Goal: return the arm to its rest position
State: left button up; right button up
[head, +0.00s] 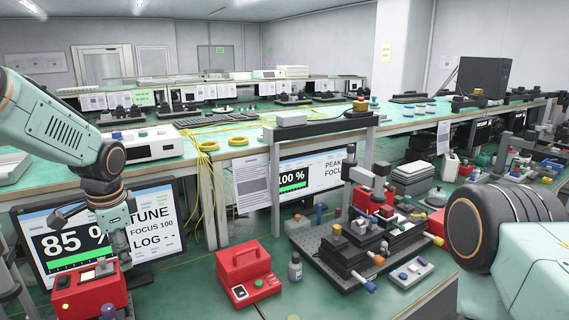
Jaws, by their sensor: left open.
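My left arm comes in from the upper left and bends down at a dark wrist joint. Its gripper (120,257) points down in front of the left monitor (160,225), at the right end of a red box (90,293). The gripper is open and looks empty; its fingertips are small and partly lost against the dark background, so I cannot tell whether they touch the box. My right arm shows only as a pale link and a dark round joint at the right edge; its gripper is out of view.
A red case with a handle (243,275) and a small bottle (295,267) stand in the middle. Right of them is a black breadboard (325,257) with stacked stages and knobs. A second monitor (310,175) stands behind. Yellow fibers (207,160) hang off the rear bench.

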pick_arm(q)
jog(key=s+d+f+n+h, duration=0.1)
jog(key=s+d+f, duration=0.2)
jog(key=s+f, duration=0.4)
jog(key=s+d+f+n+g, duration=0.1)
jog(key=s+d+f+n, duration=0.2)
jog(key=f, duration=0.6)
jog(key=s+d+f+h, duration=0.1)
jog(key=s+d+f, duration=0.3)
jog(key=s+f, duration=0.35)
jog(key=s+f+n+g, duration=0.1)
jog(key=s+f+n, duration=0.15)
jog(key=s, duration=0.85)
jog(key=s+f+n, duration=0.2)
jog(key=s+n, duration=0.2)
jog(key=s, duration=0.7)
notch_tip(320, 180, down, 13)
jog(key=w+d+b, duration=0.1)
jog(key=b, duration=1.1)
jog(key=shift+m+y+b, duration=0.3)
jog(key=shift+m+b, duration=0.05)
jog(key=shift+b, duration=0.05)
pick_arm(e)
notch_tip(320, 180, down, 13)
jog(key=shift+w+r, duration=0.1)
jog(key=shift+r, duration=0.05)
